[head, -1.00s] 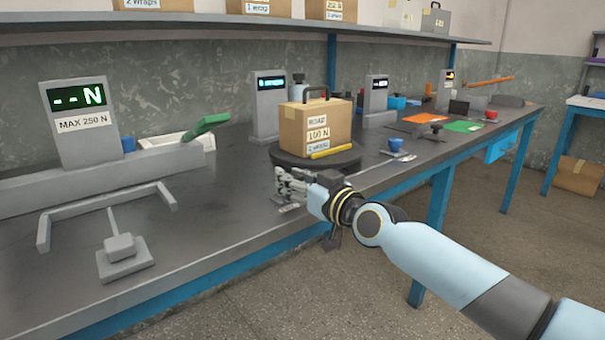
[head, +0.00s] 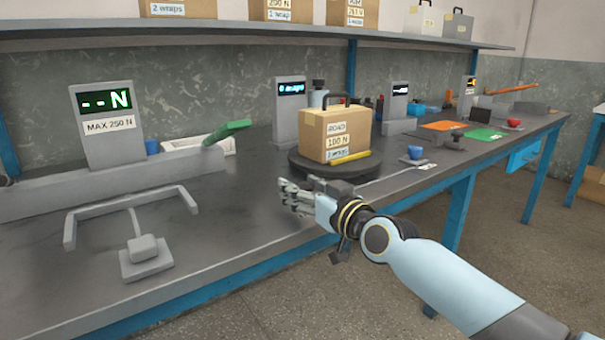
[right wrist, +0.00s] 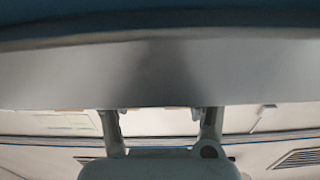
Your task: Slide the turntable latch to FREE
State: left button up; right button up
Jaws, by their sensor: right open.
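The round dark turntable (head: 376,166) sits on the grey bench. It carries a cardboard box (head: 325,130) labelled ROAD, 100 N, 2 wraps, with a dark handle on top and a yellow bar at its front foot. My right gripper (head: 288,194) is open and empty at the bench's front edge, just in front and left of the turntable. In the right wrist view its two fingers (right wrist: 160,118) stand apart below a broad grey surface. I cannot make out the latch or its FREE mark; the hand covers part of the bench there. My left gripper is not in view.
A force gauge (head: 106,125) reading "-- N", MAX 250 N, stands at the left behind a grey fork frame and a small block (head: 143,248). The bench front between block and hand is clear.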

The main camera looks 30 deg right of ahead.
aim_at(302, 185)
notch_tip(302, 185, up, 10)
jog(key=shift+f, duration=0.1)
dwell(0.4)
dwell(0.4)
